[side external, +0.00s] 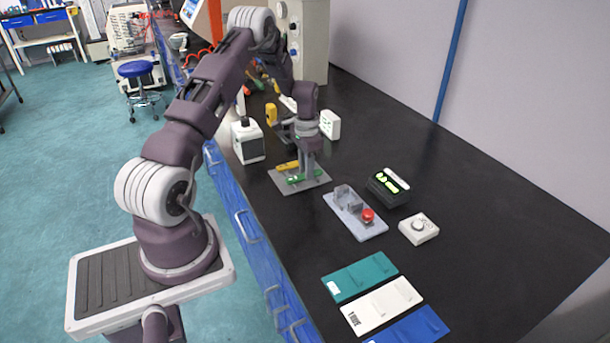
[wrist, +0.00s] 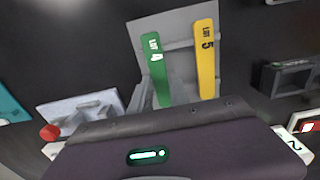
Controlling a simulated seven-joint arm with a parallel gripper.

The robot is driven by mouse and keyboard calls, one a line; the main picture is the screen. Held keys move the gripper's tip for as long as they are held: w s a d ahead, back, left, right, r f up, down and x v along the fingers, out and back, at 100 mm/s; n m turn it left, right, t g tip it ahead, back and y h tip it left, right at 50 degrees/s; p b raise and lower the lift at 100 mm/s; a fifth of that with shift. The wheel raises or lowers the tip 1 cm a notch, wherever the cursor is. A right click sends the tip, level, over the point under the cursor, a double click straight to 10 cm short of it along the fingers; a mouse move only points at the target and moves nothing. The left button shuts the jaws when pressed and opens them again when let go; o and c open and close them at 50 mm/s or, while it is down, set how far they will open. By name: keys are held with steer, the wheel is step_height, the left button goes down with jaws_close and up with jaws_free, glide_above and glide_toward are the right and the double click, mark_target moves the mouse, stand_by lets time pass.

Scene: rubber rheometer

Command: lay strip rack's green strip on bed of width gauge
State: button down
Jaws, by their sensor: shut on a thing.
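The strip rack (side external: 283,186) is a grey plate on the bench holding a green strip (side external: 297,180) and a yellow strip (side external: 286,166). In the wrist view, the green strip (wrist: 152,60) reads "LOT 4" and the yellow strip (wrist: 206,50) reads "LOT 5". My gripper (side external: 310,173) is down at the rack, shut on the green strip, which still lies at the rack. The width gauge (side external: 368,230) is a pale base with grey blocks and a red knob, right of the rack in the side view.
A black digital display (side external: 389,187) and a white dial box (side external: 418,228) stand near the gauge. Teal (side external: 360,276), white (side external: 382,305) and blue (side external: 412,328) mats lie in front. A white box-shaped device (side external: 247,142) stands left of the rack. The bench's right side is clear.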

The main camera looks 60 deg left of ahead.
step_height(320, 180, up, 9)
steer(key=w+d, duration=0.3)
steer(key=d, duration=0.4)
steer(key=w+d+f, duration=0.1)
steer(key=w+d, duration=0.2)
steer(key=d, duration=0.4)
steer(key=shift+f, duration=0.2)
steer(key=shift+f, duration=2.9)
steer(key=c, duration=1.2)
jaws_free()
steer(key=shift+s+f, duration=0.1)
steer(key=shift+o, duration=0.2)
steer(key=shift+a, duration=0.15)
